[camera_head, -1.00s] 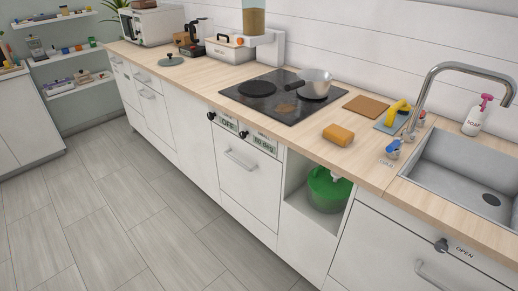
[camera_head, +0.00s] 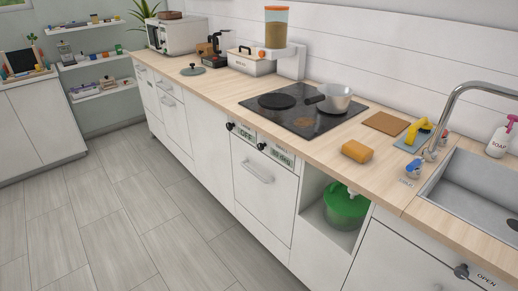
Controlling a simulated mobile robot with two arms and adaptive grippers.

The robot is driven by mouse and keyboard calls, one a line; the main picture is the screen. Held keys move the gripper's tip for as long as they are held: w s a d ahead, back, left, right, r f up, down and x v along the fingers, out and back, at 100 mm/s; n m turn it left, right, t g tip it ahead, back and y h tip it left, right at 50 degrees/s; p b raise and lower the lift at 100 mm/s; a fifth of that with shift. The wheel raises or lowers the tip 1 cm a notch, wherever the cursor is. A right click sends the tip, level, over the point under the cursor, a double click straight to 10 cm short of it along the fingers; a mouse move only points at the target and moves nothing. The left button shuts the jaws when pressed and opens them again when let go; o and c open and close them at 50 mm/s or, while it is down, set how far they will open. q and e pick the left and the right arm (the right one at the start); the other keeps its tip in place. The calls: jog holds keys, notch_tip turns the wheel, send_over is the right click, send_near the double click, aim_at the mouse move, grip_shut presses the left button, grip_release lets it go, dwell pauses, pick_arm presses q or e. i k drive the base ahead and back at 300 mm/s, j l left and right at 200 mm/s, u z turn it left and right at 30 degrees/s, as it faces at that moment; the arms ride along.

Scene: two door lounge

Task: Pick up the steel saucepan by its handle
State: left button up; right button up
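The steel saucepan (camera_head: 337,100) stands upright on the black hob (camera_head: 283,118), at its back right. Its dark handle (camera_head: 315,99) points left, out over the hob. Neither of my grippers shows in the head view, and nothing touches the pan.
The sink (camera_head: 458,188) and tall tap are at the right. A dispenser (camera_head: 277,30) and bread bin (camera_head: 251,62) stand behind. The floor (camera_head: 130,220) is clear.

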aim_at(336, 99)
jog(key=i+l+u, duration=0.25)
jog(key=i, duration=0.15)
jog(key=i+l+u, duration=0.3)
jog(key=i+l, duration=0.05)
